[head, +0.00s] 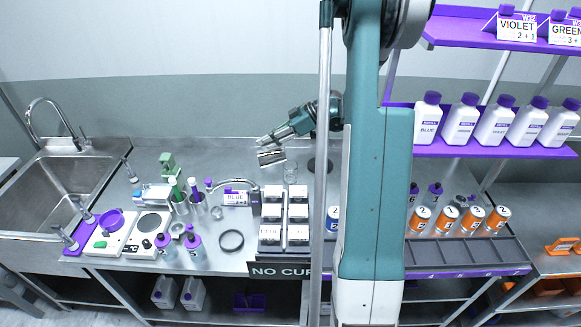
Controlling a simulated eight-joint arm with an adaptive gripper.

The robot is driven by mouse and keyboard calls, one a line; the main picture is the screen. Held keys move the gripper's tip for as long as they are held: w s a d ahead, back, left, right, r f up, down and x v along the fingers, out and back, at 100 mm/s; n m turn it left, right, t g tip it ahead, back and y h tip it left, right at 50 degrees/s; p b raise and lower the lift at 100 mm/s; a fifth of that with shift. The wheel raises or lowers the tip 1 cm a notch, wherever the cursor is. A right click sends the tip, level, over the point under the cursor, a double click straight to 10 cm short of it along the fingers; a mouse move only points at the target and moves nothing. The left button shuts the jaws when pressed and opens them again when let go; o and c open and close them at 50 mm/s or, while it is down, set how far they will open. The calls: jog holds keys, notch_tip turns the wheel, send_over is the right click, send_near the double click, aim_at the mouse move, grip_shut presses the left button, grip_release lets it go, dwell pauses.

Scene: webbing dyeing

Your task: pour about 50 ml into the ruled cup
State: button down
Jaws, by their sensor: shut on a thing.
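My gripper (266,143) is over the middle of the steel bench and is shut on a small greyish vessel (271,158). The vessel appears tilted, nearly on its side. Just right of it and lower, a clear cup (291,174) stands on the bench; it looks like the ruled cup, but its marks are too small to read. The held vessel is close to the cup, and I cannot tell whether its mouth is over it. No stream or liquid level can be made out.
A rack of white-topped boxes (271,218) stands in front of the cup. A sink (70,190) is far left. My arm hides bench to the right.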

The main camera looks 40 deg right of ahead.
aim_at(259, 150)
jog(key=shift+s+d+r+t+y+b, duration=0.1)
jog(key=shift+r+t+y+b, duration=0.25)
jog(key=shift+b, duration=0.25)
dwell(0.8)
jog(key=shift+a+p, duration=0.2)
jog(key=shift+p, duration=0.2)
jog(key=w+a+h+p, duration=0.1)
jog(key=w+a+f+g+p, duration=0.1)
jog(key=shift+a+f+g+h+p, duration=0.1)
jog(key=shift+a+g+h+p, duration=0.15)
jog(key=shift+h+p, duration=0.1)
jog(key=shift+w+a+f+g+h+p, duration=0.3)
jog(key=shift+f+g+h+p, duration=0.1)
jog(key=shift+f+h+p, duration=0.15)
jog(key=shift+f, duration=0.35)
jog(key=shift+a, duration=0.1)
jog(key=shift+w+a+f+g+h+p, duration=0.2)
jog(key=shift+f+g+h+p, duration=0.1)
jog(key=shift+f+h+p, duration=0.15)
jog(key=shift+w+a+f+g+h+p, duration=0.15)
jog(key=shift+f+g+h+p, duration=0.15)
jog(key=shift+f+h+p, duration=0.15)
